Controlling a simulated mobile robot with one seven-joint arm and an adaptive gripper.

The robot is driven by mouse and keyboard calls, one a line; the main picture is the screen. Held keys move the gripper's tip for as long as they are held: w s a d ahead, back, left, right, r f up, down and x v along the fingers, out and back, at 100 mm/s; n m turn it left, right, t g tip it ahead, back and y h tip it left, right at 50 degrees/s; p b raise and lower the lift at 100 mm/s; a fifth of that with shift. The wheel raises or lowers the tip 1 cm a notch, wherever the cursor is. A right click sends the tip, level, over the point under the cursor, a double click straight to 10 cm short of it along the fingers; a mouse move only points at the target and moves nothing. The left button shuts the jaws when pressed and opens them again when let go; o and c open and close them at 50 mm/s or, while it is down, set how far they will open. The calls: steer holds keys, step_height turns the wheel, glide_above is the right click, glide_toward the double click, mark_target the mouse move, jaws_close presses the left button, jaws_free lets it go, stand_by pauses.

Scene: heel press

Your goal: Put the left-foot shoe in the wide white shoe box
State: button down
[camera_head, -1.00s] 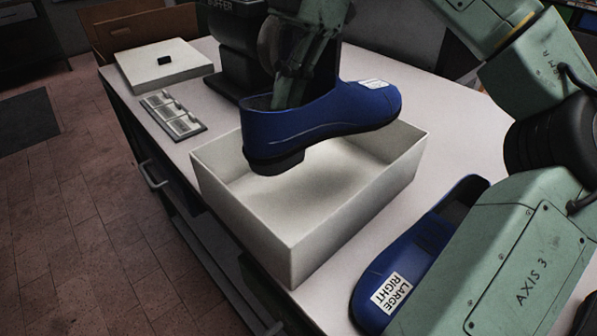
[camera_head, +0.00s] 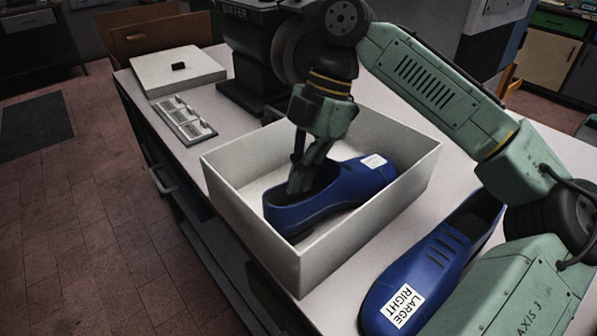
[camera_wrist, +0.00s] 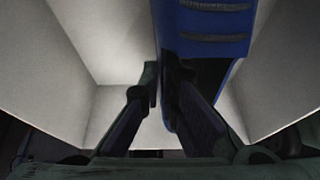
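The white shoe box (camera_head: 262,240) stands open on the table. A blue shoe (camera_head: 345,187) with a small white label, too small to read, is inside its walls, heel toward the near left wall. I cannot tell whether its sole touches the box floor. My gripper (camera_head: 300,185) reaches down at the shoe's opening. In the wrist view the shoe (camera_wrist: 205,35) shows at top, and my fingers (camera_wrist: 162,80) are close together on either side of its side wall, pinching it. The other blue shoe (camera_head: 432,262), labelled "LARGE RIGHT", lies on the table right of the box.
A white lid-like slab (camera_head: 180,75) with a small black object (camera_head: 178,66) lies at the table's far left. A flat tray (camera_head: 183,120) is nearer. A dark buffer machine (camera_head: 250,60) stands behind the box. The table's left edge is close to the box.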

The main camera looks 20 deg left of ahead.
steer(key=c, duration=1.8)
jaws_free()
steer(key=shift+r, duration=0.1)
steer(key=v, duration=1.2)
steer(key=shift+p, duration=0.45)
steer(key=shift+s, duration=0.1)
